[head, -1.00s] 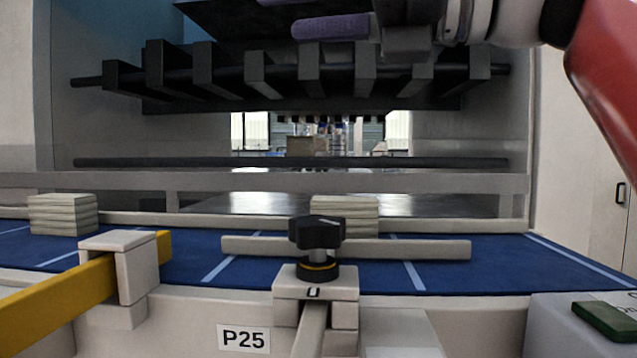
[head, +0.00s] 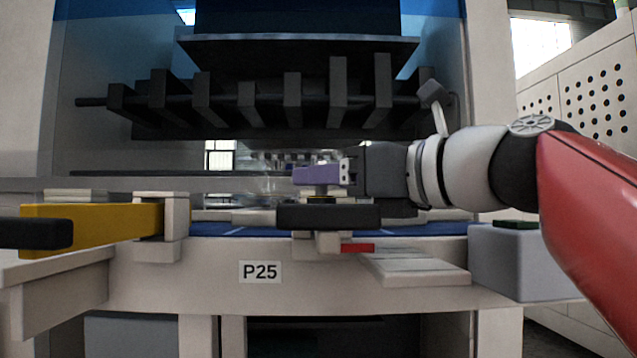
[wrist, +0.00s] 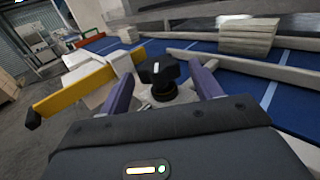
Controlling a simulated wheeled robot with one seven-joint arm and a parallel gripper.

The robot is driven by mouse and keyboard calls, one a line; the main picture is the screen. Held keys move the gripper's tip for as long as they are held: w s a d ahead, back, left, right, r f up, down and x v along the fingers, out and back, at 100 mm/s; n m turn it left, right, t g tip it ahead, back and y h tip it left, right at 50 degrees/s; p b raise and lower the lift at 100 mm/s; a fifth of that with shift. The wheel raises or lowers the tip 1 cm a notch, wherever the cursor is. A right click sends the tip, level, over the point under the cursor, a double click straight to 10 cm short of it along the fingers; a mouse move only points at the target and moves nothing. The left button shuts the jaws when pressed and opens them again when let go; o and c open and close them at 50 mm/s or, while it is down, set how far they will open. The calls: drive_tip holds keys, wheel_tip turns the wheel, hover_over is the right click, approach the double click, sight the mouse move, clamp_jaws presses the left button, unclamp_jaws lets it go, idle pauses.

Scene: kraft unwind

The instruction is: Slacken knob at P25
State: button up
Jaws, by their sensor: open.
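The black lobed knob (wrist: 160,68) sits on its pale clamp block, above the P25 label (head: 260,272). It has a white mark on top and a yellow ring at its base. My gripper (wrist: 164,75) is open, with one purple finger on each side of the knob in the wrist view; I cannot tell whether they touch it. In the head view my gripper (head: 320,176) reaches in from the right, level, and its near purple finger hides most of the knob. A dark bar (head: 328,217) also covers the clamp area.
A yellow bar (head: 95,222) with a black end sticks out at the left. A grey box (head: 520,262) stands at the right. A dark toothed rack (head: 250,97) hangs above. A pale stack (wrist: 248,35) lies on the blue bed (wrist: 275,92) beyond the knob.

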drive_tip(key=shift+x, duration=0.95)
drive_tip(key=c, duration=0.9)
drive_tip(key=shift+r+g+p, duration=0.1)
drive_tip(key=shift+g+p, duration=0.2)
drive_tip(key=shift+p, duration=0.05)
drive_tip(key=n+g+y+p, duration=0.2)
drive_tip(key=g+p, duration=0.1)
drive_tip(key=shift+w+r+n+y+p, duration=0.15)
drive_tip(key=shift+r+n+y+p, duration=0.15)
drive_tip(key=shift+n, duration=0.1)
drive_tip(key=n+g+y+p, duration=0.1)
drive_tip(key=n+g+p, duration=0.1)
drive_tip(key=g+p, duration=0.1)
drive_tip(key=shift+w+n+g+y+p, duration=0.1)
drive_tip(key=shift+n+g+y+p, duration=0.25)
drive_tip(key=shift+p, duration=0.5)
drive_tip(key=g+p, duration=0.1)
drive_tip(key=n+g, duration=0.1)
drive_tip(key=n+g+y+p, duration=0.1)
drive_tip(key=shift+d+f+g+p, duration=0.1)
drive_tip(key=shift+f+g+p, duration=0.15)
drive_tip(key=shift+g+p, duration=0.1)
drive_tip(key=shift+f+n+g, duration=0.15)
drive_tip(key=shift+n+g, duration=0.6)
drive_tip(key=shift+g, duration=0.35)
drive_tip(key=shift+f+n+g, duration=0.15)
drive_tip(key=shift+n+g, duration=0.55)
drive_tip(key=shift+g, duration=0.4)
